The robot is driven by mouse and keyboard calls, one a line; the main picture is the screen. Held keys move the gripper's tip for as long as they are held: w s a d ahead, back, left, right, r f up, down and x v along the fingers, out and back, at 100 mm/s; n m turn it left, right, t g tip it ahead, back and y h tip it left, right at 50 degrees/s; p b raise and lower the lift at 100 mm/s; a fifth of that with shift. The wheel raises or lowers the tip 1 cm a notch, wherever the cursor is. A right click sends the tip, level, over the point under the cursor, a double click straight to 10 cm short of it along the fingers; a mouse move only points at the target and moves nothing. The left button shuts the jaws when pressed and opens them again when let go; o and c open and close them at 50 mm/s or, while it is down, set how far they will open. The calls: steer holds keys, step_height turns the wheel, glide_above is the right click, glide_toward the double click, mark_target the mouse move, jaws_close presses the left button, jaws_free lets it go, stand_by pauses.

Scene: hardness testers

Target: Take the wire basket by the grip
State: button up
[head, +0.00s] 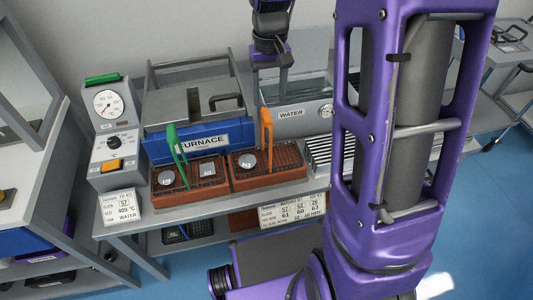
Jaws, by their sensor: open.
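Two dark wire baskets rest on red-brown brick-like blocks in front of the furnace. The left wire basket (212,183) has an upright green grip (175,143) and holds a round metal piece. The right wire basket (290,161) has an upright orange grip (266,128) and also holds a round metal piece. My gripper (284,88) points down over the water tank, behind and above the orange grip, apart from both grips. Its fingertips are small and dark here, and nothing shows between them; it is open.
The blue-grey furnace (196,141) stands behind the left basket, with a dark handle on its lid. The water tank (297,95) stands behind the right basket. A dial controller (114,150) stands at left. A ribbed metal rack (318,152) lies right of the blocks, partly behind my arm.

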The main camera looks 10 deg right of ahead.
mark_target(266, 114)
steer(key=f, duration=0.2)
steer(key=f+b, duration=0.1)
steer(key=f, duration=0.4)
steer(key=shift+a+f, duration=0.1)
steer(key=shift+a, duration=0.3)
steer(key=shift+c, duration=0.3)
jaws_close()
stand_by(0.7)
